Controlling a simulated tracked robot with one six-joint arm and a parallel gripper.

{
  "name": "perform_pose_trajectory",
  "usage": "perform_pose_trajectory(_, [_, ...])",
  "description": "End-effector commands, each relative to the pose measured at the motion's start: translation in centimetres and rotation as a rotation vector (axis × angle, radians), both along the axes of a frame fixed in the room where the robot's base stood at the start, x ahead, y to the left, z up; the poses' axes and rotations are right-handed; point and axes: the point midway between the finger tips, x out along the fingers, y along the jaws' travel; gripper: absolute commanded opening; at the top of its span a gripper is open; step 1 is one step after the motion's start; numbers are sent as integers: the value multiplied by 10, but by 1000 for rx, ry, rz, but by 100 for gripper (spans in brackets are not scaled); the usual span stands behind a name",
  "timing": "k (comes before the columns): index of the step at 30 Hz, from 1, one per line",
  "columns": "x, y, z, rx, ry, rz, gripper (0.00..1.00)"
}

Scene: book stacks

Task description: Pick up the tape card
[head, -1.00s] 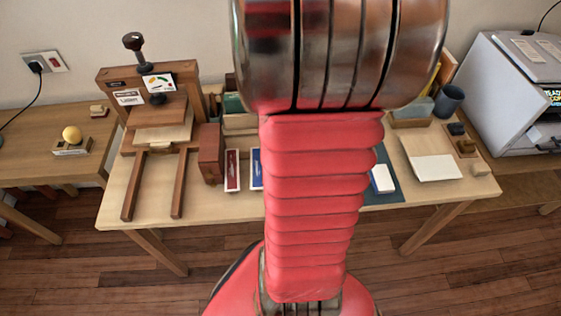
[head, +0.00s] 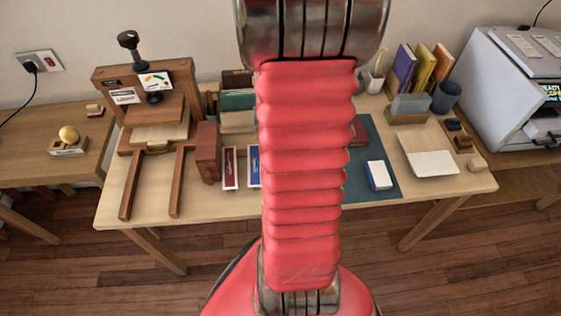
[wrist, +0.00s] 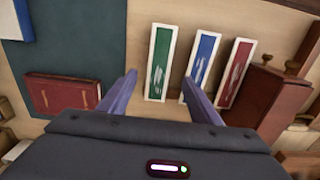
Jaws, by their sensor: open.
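Three white-edged strips lie side by side on the table in the wrist view: a green one (wrist: 160,60), a blue one (wrist: 203,66) and a red one (wrist: 235,72). I cannot tell from their markings which is the tape card. My gripper (wrist: 160,77) is open, its two fingers pointing toward the strips. The green strip shows between the fingers, and the right finger overlaps the blue strip's lower end. In the head view, the red strip (head: 230,168) and blue strip (head: 254,166) show left of my arm, which hides the green one.
A wooden press (head: 150,110) stands at the left, with a brown block (head: 207,152) beside the red strip. A dark green mat (head: 372,186) holds a dark red book (wrist: 62,94) and a blue-and-white box (head: 379,175). Binders (head: 422,68) and a cup (head: 446,97) stand back right.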

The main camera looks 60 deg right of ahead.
Motion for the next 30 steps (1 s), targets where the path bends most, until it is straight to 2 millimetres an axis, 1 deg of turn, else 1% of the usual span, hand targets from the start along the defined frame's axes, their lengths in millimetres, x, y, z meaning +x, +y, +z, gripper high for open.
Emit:
perform_pose_trajectory(5, [0, 0, -3, 2, 1, 0, 58])
perform_pose_trajectory(8, [-1, 1, -12, 2, 2, 0, 58])
perform_pose_trajectory(15, [-3, 1, -41, 3, 3, 0, 58])
perform_pose_trajectory(18, [-2, 1, -49, 2, 1, 0, 58])
perform_pose_trajectory(21, [-2, 1, -52, 1, 1, 0, 58])
perform_pose_trajectory(30, [-2, 0, -52, 0, 0, 0, 58])
